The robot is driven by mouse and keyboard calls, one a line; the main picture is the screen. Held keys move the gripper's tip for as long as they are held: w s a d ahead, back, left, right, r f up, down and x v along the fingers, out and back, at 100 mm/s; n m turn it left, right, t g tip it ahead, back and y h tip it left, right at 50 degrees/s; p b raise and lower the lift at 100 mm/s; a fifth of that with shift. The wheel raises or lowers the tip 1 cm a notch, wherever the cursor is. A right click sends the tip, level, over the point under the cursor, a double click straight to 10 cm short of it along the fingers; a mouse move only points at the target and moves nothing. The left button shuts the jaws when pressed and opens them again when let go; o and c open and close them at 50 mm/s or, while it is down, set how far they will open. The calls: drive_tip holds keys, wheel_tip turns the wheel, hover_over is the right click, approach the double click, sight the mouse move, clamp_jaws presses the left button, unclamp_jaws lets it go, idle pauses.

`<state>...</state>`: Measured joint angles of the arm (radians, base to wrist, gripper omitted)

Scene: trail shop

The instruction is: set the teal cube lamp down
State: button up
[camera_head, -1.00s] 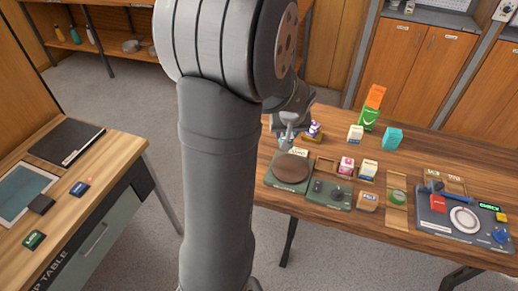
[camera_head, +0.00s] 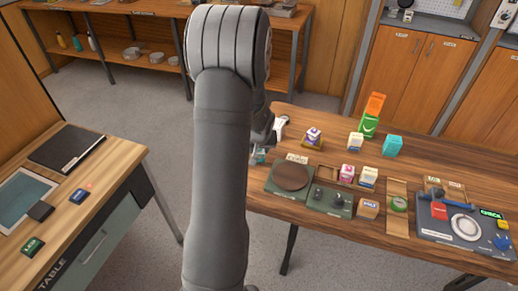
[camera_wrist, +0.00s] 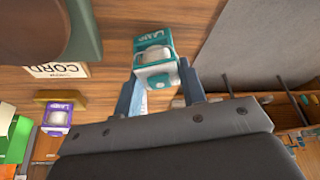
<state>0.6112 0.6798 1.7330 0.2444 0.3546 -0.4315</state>
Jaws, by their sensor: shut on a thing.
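The teal cube lamp (camera_wrist: 156,62) is a small teal and white block with a "LAMP" label. In the wrist view it sits between the two fingers of my gripper (camera_wrist: 160,88), which is shut on it. In the head view my gripper (camera_head: 264,148) is at the left end of the wooden table (camera_head: 440,160), and a small teal patch of the lamp (camera_head: 260,156) shows beside my arm. My arm hides part of this area. I cannot tell whether the lamp touches the tabletop.
A brown disc (camera_head: 291,176) on a green base and a "CORD" sign (camera_head: 297,158) are just right of my gripper. A purple lamp (camera_head: 313,138) stands behind them on a wooden stand. Several small boxes stand further right. The table's left edge is close to my gripper.

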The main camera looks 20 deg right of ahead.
drive_tip(key=shift+f, duration=0.2)
drive_tip(key=o, duration=1)
drive_tip(key=v, duration=1.2)
drive_tip(key=shift+r, duration=0.15)
drive_tip(key=shift+s, duration=0.1)
